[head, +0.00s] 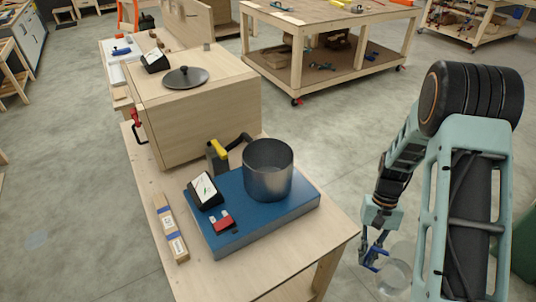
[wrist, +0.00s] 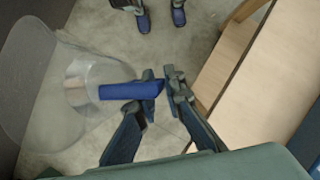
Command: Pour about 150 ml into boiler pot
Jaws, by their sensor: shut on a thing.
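The boiler pot (head: 268,180) is a grey metal cylinder, open at the top, standing upright on a blue base (head: 225,235) on the wooden bench. My gripper (head: 374,252) is to the right of the bench, beyond its edge and apart from the pot. It is shut on the blue handle of a clear jug (head: 396,277). In the wrist view, the fingers (wrist: 158,95) close on the handle (wrist: 128,90), and the clear jug (wrist: 52,85) reaches to the left. Whether liquid is in the jug I cannot tell.
A gauge (head: 203,190) and a red switch (head: 221,220) are on the blue base. A yellow-handled lever (head: 218,149) stands behind it. A labelled wooden strip (head: 170,228) lies left.

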